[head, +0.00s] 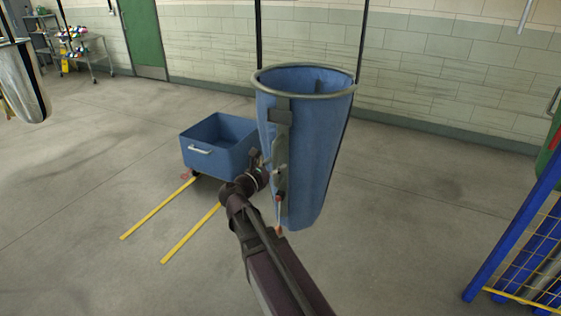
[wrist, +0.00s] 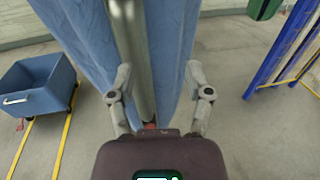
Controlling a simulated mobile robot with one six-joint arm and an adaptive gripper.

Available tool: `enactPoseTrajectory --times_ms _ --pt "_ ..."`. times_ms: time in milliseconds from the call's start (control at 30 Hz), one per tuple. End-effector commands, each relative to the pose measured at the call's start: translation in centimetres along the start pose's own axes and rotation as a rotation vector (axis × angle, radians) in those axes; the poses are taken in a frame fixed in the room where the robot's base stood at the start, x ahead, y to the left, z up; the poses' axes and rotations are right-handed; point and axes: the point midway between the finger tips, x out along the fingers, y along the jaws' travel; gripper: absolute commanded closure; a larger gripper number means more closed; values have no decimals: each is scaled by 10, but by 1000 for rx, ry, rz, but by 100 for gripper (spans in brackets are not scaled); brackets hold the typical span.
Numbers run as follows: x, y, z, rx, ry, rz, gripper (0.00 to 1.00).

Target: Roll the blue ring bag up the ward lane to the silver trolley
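The blue ring bag (head: 318,150) hangs upright and open-topped from a grey ring with dark straps, just right of centre in the head view. A grey upright bar (head: 281,160) with a red lower end runs down its near side. My gripper (head: 266,163) is at this bar. In the wrist view, the blue cloth (wrist: 172,40) fills the middle, and the bar (wrist: 134,50) stands between the spread fingers of my gripper (wrist: 158,76), nearer the left one. A gap shows on the right, so the gripper looks open. I cannot identify the silver trolley for certain.
A blue wheeled tub (head: 215,160) stands left of the bag, with yellow floor lines (head: 160,208) in front. A silver bag (head: 22,85) hangs at far left. A wheeled table (head: 88,55) stands behind. A blue-framed rack (head: 515,245) is at right. Floor between is clear.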

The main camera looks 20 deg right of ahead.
Motion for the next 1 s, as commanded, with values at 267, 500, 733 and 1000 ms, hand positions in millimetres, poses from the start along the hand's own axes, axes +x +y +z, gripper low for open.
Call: enactPoseTrajectory --times_ms 267,500,733,1000 --pt "-41 0 0 0 0 3 35" --pt "-67 0 0 0 0 1 35" --pt "-77 0 0 0 0 0 35" --pt "-78 0 0 0 0 -1 35"
